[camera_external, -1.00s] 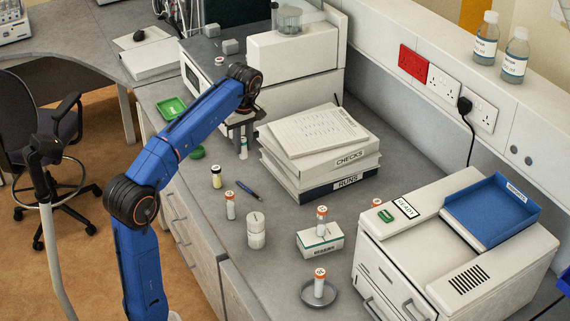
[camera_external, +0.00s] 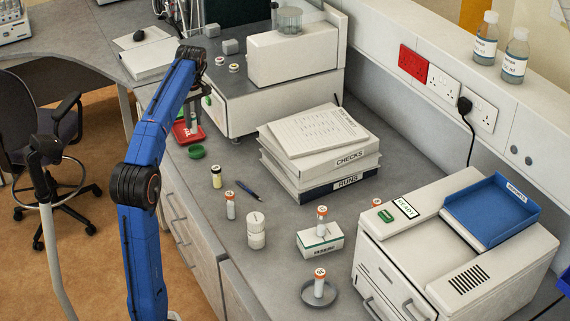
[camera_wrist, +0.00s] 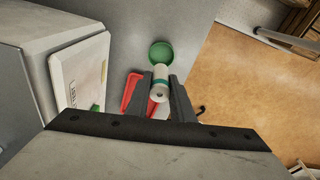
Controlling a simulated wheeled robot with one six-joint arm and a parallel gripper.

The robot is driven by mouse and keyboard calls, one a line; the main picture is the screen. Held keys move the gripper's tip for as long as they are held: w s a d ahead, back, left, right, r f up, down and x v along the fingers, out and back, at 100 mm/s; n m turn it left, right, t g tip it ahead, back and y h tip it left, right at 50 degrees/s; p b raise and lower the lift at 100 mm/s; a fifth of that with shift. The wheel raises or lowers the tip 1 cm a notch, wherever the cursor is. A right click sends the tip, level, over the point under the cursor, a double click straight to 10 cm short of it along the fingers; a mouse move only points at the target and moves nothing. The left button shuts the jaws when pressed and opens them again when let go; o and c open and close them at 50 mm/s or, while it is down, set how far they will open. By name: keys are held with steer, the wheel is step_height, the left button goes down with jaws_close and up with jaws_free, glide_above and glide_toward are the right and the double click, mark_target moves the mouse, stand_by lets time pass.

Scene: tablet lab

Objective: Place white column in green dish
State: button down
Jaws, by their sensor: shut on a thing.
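My gripper (camera_external: 193,128) is shut on the white column, over the red tray at the left edge of the bench. In the wrist view the column (camera_wrist: 160,72) sits between the two fingers (camera_wrist: 160,88). The round green dish (camera_external: 196,152) stands on the bench, nearer the external camera than my gripper. It also shows in the wrist view (camera_wrist: 160,50), just beyond the column's far end. I see nothing in the dish. The column's lower end is hard to make out in the external view.
The red tray (camera_external: 180,137) lies under my gripper. A white instrument (camera_external: 225,112) stands close on its right. Stacked binders (camera_external: 318,150) stand further right.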

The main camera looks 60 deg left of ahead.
mark_target(195, 121)
steer(key=shift+f, duration=4.7)
steer(key=shift+f, duration=0.1)
steer(key=c, duration=1.5)
jaws_free()
steer(key=shift+c, duration=0.2)
steer(key=r, duration=0.4)
steer(key=d+r, duration=0.1)
steer(key=r, duration=0.7)
steer(key=shift+w+d, duration=0.1)
steer(key=shift+d, duration=0.1)
steer(key=shift+d, duration=0.15)
